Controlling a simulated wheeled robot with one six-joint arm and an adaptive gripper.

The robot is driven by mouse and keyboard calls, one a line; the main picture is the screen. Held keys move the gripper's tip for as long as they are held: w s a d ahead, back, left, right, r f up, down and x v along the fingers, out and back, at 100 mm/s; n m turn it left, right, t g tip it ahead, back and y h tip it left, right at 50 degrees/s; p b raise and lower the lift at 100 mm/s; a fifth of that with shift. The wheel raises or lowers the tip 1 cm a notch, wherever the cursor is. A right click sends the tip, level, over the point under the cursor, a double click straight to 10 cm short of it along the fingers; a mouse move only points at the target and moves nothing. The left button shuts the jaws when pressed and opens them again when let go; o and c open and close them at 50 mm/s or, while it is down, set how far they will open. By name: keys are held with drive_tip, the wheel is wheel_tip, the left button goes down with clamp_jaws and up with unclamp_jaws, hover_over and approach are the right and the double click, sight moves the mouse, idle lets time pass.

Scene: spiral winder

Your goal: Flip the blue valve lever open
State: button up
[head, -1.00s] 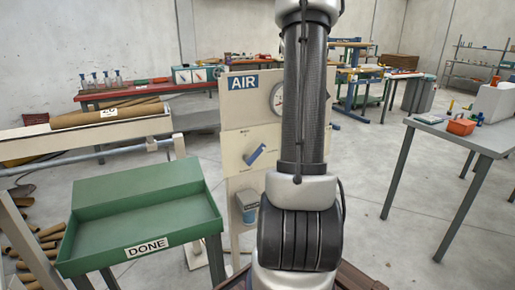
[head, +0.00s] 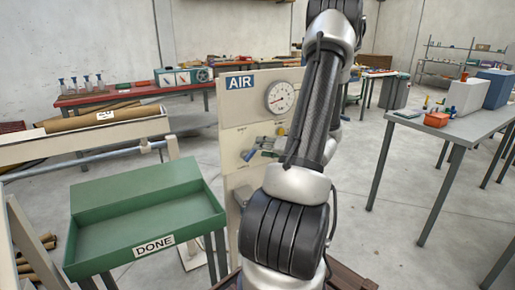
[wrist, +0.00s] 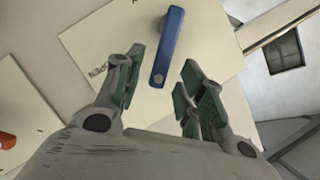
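The blue valve lever (wrist: 168,47) is mounted on a cream panel (wrist: 90,120); lettering that looks like OPEN is printed beside it. In the wrist view the lever points nearly straight up and down, its lower end near the gap between my fingertips. My gripper (wrist: 160,82) is open, with green-padded fingers on either side of that end; I see no contact. In the head view, the lever (head: 249,155) shows as a small blue piece beside my gripper (head: 262,150), on the panel marked AIR. My arm hides part of the panel.
A round gauge (head: 280,97) sits above the lever, with a small yellow part (head: 282,131) below it. A green tray marked DONE (head: 145,215) stands left of the panel. A grey table (head: 450,125) with boxes is at right. Open floor lies between.

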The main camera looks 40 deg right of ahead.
sight(253, 151)
drive_tip(key=shift+x, duration=1.8)
clamp_jaws()
